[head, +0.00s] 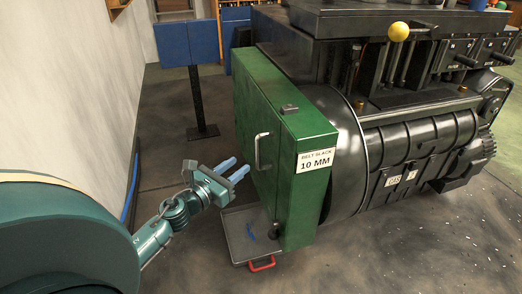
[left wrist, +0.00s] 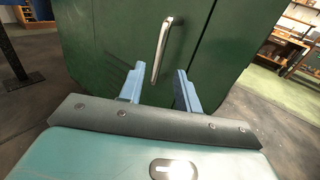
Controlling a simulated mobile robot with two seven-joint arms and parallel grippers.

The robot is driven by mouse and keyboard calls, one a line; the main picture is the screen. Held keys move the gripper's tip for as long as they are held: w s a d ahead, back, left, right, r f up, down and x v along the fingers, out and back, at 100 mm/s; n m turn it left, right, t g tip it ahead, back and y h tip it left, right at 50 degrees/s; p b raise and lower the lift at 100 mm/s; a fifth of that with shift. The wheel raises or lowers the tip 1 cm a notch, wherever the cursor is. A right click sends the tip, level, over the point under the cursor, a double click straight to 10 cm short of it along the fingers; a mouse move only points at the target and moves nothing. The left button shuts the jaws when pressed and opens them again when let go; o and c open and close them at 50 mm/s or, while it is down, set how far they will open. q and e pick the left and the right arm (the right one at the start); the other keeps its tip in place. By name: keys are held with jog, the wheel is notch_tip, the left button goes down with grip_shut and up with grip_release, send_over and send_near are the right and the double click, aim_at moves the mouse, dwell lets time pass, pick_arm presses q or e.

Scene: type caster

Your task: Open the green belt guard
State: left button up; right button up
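The green belt guard (head: 290,130) is a tall box-like cover on the left end of the black machine, and it looks shut. A curved metal handle (head: 262,152) stands out from its face. My left gripper (head: 238,170) is open and empty, a short way in front of the guard, to the left of the handle in the head view. In the left wrist view the two blue fingers (left wrist: 158,85) point at the green face, with the handle (left wrist: 163,45) ahead and roughly between them, apart from them. My right gripper is not in view.
A blue panel on a black post (head: 199,100) stands behind. The black machine (head: 420,140) fills the right. A pale wall (head: 60,80) is at left.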

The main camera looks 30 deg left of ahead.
aim_at(256, 152)
pick_arm(q)
jog(key=w, duration=0.6)
jog(key=w+d, duration=0.1)
jog(key=w, duration=0.2)
jog(key=shift+w, duration=0.3)
grip_shut()
